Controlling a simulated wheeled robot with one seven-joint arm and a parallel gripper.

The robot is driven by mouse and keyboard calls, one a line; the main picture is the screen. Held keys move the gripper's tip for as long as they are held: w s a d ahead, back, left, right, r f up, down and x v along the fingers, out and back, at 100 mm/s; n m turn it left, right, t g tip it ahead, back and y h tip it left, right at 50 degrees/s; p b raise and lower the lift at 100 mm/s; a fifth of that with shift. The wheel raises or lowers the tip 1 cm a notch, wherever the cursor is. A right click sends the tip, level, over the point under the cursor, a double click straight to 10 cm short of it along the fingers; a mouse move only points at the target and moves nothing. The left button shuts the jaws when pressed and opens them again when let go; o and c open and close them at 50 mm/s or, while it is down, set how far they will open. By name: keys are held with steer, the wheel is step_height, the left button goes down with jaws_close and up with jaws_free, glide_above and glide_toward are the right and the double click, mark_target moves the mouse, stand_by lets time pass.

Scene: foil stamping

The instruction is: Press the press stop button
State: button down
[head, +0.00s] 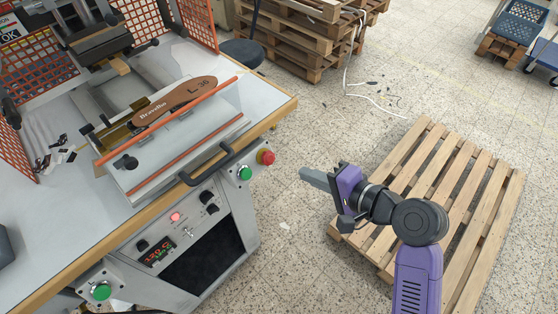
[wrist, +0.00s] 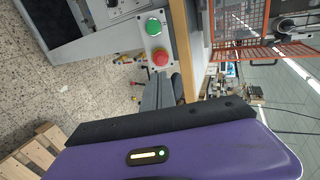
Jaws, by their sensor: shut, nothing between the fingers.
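The red mushroom stop button (head: 266,157) sits on a light plate at the front right corner of the press bench, beside a green button (head: 245,174). In the wrist view the red button (wrist: 159,58) shows just past the fingertips, with the green button (wrist: 154,27) above it. My gripper (head: 304,174) is shut and empty, its grey fingers pointing left toward the bench. In the head view a gap of floor shows between the fingertips and the red button. In the wrist view the fingers (wrist: 161,84) end just below the button, and I cannot tell the depth between them.
The foil press (head: 165,125) with a brown insole stands on the bench, and a black handle (head: 207,165) runs along its front. Another green button (head: 102,291) is at the lower left. A wooden pallet (head: 480,200) lies under and behind my arm. Orange mesh guards (head: 38,72) flank the press.

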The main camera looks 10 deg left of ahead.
mark_target(271, 160)
steer(key=p+x, duration=0.1)
steer(key=x, duration=1)
steer(key=shift+f, duration=0.1)
